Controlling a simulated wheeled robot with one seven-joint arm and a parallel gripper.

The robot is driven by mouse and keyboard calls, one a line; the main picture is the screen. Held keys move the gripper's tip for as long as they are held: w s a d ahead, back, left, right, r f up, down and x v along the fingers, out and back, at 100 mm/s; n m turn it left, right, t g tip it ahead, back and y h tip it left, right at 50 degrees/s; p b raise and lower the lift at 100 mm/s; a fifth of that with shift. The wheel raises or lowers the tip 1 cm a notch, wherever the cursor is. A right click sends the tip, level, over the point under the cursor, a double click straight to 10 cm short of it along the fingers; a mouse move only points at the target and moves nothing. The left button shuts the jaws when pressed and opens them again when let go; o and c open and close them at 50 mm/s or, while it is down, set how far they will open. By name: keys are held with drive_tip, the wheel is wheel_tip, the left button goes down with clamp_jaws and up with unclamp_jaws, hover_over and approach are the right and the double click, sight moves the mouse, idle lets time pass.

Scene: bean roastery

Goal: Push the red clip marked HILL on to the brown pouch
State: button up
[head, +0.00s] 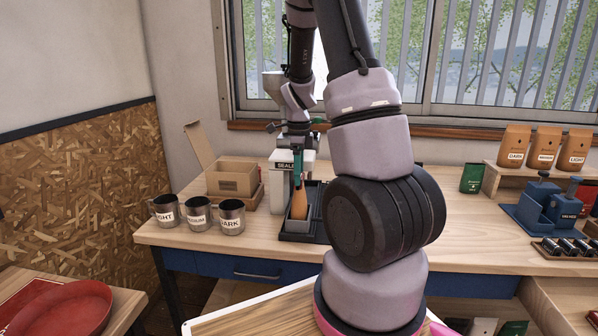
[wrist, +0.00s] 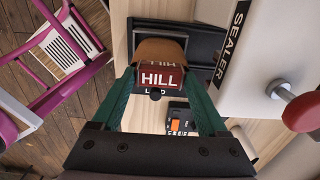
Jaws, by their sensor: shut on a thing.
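My gripper (wrist: 160,82), with green fingers, is shut on the red clip (wrist: 158,80), whose white lettering reads HILL, in the wrist view. The brown pouch (wrist: 160,48) shows directly beyond the clip, and the clip covers part of it. I cannot tell how far the clip sits over the pouch's edge. In the head view the brown pouch (head: 299,205) stands upright in a dark grey holder (head: 299,228), and my gripper (head: 297,170) points down at its top. The clip is too small to make out there.
The white sealer (head: 279,190) stands close to the left of the pouch; its red knob (wrist: 303,110) shows in the wrist view. Several steel mugs (head: 198,215) and a cardboard box (head: 232,178) are further left. A blue device (head: 546,207) stands at right.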

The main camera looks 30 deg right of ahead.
drive_tip(key=shift+f, duration=0.6)
idle(0.6)
drive_tip(key=o, duration=1.2)
drive_tip(key=shift+r, duration=0.1)
drive_tip(key=shift+r, duration=3.45)
